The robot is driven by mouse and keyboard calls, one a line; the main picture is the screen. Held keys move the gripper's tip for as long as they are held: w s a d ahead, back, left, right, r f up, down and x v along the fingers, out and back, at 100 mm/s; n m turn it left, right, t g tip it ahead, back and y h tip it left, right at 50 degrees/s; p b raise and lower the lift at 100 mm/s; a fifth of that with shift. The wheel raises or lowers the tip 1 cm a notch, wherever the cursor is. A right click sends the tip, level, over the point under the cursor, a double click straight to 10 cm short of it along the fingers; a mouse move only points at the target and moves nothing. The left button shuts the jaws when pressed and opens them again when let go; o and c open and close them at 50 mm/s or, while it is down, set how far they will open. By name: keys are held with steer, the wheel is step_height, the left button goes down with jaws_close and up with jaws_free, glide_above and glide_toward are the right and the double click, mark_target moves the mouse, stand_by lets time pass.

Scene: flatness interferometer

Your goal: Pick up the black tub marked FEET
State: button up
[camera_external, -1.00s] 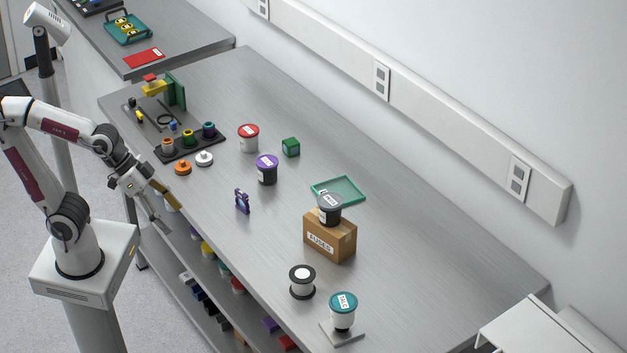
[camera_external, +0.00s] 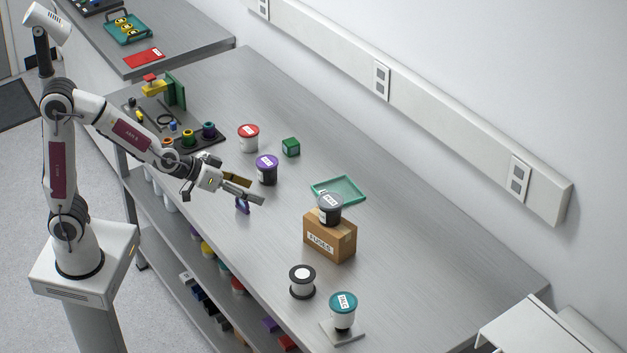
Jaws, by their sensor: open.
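A black tub with a grey lid (camera_external: 330,209) stands upright on top of a cardboard box marked FUSES (camera_external: 318,243). The white label on its lid is too small to read surely. Another black tub with a purple lid (camera_external: 267,170) stands on the bench; its label is also too small to read. My gripper (camera_external: 255,190) is open and empty above the bench. It is left of the box and apart from it, just in front of the purple-lidded tub in the picture. Its fingers point right.
A small purple-blue part (camera_external: 242,207) is partly hidden under my gripper. A green tray (camera_external: 352,187) lies behind the box. A red-lidded tub (camera_external: 248,138), green cube (camera_external: 291,147), black-rimmed spool (camera_external: 302,283) and teal-lidded tub (camera_external: 343,312) stand around. The bench's right part is clear.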

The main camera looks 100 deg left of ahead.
steer(key=a+f+n+g+y, duration=0.25)
steer(key=a+f+y, duration=0.2)
steer(key=a, duration=0.75)
steer(key=n+g+y, duration=0.2)
steer(key=n+y, duration=0.1)
steer(key=y, duration=0.1)
glide_toward(265, 162)
steer(key=x, duration=0.3)
steer(key=shift+a+f+h, duration=0.1)
steer(key=shift+h, duration=0.15)
steer(key=shift+x, duration=1.25)
steer(key=shift+w+a, duration=0.1)
steer(key=shift+a, duration=0.05)
steer(key=shift+x, duration=2.45)
steer(key=shift+c, duration=0.3)
steer(key=c, duration=1.2)
